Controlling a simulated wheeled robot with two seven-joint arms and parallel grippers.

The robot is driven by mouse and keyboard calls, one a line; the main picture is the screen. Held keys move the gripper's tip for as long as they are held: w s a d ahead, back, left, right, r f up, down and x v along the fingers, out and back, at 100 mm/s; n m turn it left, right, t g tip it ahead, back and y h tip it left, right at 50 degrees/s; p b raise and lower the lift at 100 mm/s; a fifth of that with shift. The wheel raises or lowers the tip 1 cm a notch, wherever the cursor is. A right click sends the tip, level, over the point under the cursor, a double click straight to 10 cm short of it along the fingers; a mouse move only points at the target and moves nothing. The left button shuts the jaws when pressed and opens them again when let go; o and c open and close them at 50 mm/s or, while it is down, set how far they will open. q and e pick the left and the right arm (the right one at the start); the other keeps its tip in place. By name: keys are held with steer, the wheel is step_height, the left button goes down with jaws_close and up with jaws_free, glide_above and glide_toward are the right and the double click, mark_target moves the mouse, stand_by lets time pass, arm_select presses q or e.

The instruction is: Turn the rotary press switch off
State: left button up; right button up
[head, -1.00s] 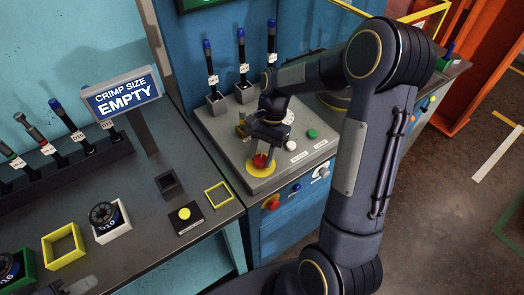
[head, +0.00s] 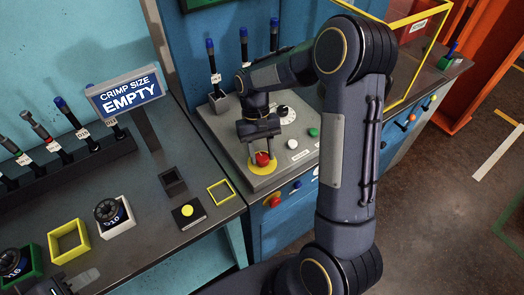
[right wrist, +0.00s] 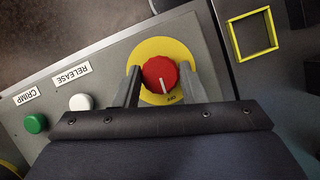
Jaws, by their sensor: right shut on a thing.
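The red rotary switch knob (head: 262,159) sits on a yellow disc on the grey press panel. In the right wrist view the knob (right wrist: 158,74) carries a white line pointing down toward a small dark label on the disc; the label is too small to read surely. My right gripper (head: 261,157) points down over the knob, and its fingers (right wrist: 163,85) are shut on it from both sides. My left gripper (head: 82,283) is only partly in view at the lower left, away from the panel; its finger opening cannot be made out.
Beside the knob are a white button (right wrist: 80,102), a green button (right wrist: 36,123) and a white dial (head: 287,115). Blue-capped hoses (head: 212,62) stand behind. A sign reading "CRIMP SIZE EMPTY" (head: 124,93) and a yellow square frame (head: 221,192) are on the left bench.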

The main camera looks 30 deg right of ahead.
steer(key=shift+n, duration=0.5)
steer(key=o, duration=1)
steer(key=v, duration=0.8)
steer(key=shift+a+b, duration=0.2)
steer(key=shift+b, duration=0.25)
